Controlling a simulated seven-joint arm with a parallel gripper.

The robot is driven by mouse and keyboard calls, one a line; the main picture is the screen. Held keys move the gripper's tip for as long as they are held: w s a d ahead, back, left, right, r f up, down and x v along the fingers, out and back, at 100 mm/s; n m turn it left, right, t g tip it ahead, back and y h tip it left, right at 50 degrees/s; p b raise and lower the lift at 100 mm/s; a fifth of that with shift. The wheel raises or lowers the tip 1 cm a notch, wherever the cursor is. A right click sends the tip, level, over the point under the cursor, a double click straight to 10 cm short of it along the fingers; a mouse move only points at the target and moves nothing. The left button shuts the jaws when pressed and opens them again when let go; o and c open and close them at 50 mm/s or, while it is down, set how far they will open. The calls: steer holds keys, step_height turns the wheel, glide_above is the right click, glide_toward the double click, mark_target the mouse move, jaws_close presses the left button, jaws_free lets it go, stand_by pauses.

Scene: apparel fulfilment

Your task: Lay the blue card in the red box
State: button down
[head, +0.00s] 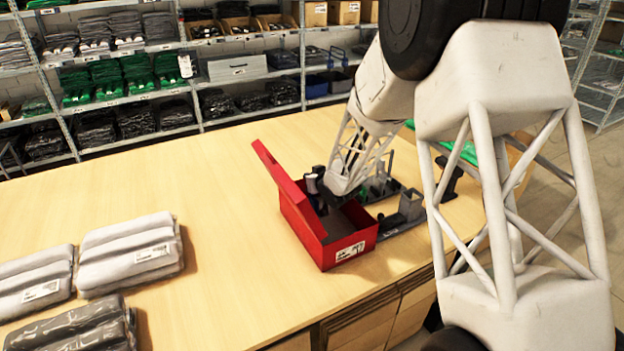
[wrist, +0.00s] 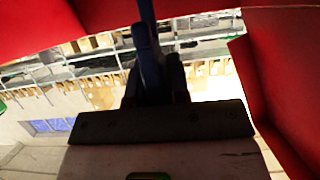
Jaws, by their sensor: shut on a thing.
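The red box (head: 309,232) stands on the wooden table with its lid (head: 276,168) raised at the left. In the head view my gripper (head: 317,187) is down at the box opening, partly hidden by the box wall and my arm. In the wrist view my gripper (wrist: 158,62) is dark and shut on a thin, dark blue piece, the blue card (wrist: 147,12), seen nearly edge-on. Red walls of the box (wrist: 280,105) show at the top and right of that view. I cannot tell whether the card touches the box floor.
Grey holders (head: 411,205) stand on the table just right of the box. Folded grey garments in packs (head: 130,255) lie at the left, and dark ones (head: 75,330) in front. The table between them and the box is clear. Stocked shelves (head: 190,70) line the back.

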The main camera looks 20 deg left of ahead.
steer(key=shift+f, duration=0.25)
steer(key=c, duration=1.1)
jaws_free()
steer(key=shift+r, duration=0.15)
steer(key=v, duration=1.2)
stand_by(0.4)
